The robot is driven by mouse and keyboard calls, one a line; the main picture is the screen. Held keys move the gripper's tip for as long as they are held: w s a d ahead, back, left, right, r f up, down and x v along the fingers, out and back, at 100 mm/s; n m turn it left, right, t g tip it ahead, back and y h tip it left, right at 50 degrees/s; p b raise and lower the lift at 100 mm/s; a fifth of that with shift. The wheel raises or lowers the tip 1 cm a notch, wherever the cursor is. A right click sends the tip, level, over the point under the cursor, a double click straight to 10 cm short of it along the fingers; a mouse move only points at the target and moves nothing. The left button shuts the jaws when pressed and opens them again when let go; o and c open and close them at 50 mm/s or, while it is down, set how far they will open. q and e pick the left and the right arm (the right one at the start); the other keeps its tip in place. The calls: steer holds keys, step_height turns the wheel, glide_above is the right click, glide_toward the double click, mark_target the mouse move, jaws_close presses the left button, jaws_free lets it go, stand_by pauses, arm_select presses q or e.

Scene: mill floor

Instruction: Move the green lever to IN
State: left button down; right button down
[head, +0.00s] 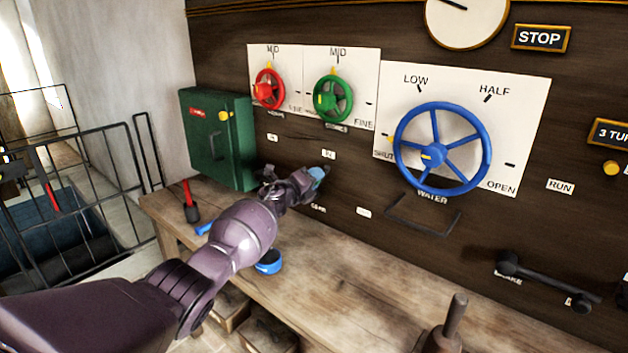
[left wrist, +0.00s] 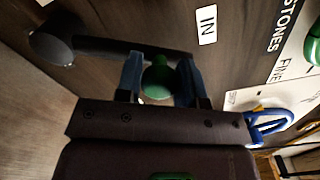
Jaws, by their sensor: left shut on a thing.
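The green lever (left wrist: 155,82) shows in the left wrist view as a green knob at the end of a dark bar, with its round pivot at the left. My left gripper (head: 319,175) is at the wall panel below the green wheel; its blue fingers stand on both sides of the knob, shut on it. In the left wrist view the IN label (left wrist: 207,25) is above the bar's right end. In the head view my gripper and wrist hide most of the lever. My right gripper is not in view.
A green box (head: 216,140) is left of the lever. The red wheel (head: 268,89), green wheel (head: 332,98) and large blue wheel (head: 442,148) stick out of the panel.

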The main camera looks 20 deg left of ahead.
arm_select(q)
steer(key=c, duration=0.8)
jaws_free()
steer(key=shift+a+r, duration=0.1)
steer(key=shift+a, duration=0.05)
steer(key=shift+o, duration=0.2)
steer(key=shift+s, duration=0.25)
steer(key=p+v, duration=0.4)
steer(key=v, duration=0.6)
steer(key=shift+p, duration=0.4)
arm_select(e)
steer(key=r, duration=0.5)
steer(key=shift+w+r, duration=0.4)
arm_select(q)
steer(key=shift+s+a, duration=0.1)
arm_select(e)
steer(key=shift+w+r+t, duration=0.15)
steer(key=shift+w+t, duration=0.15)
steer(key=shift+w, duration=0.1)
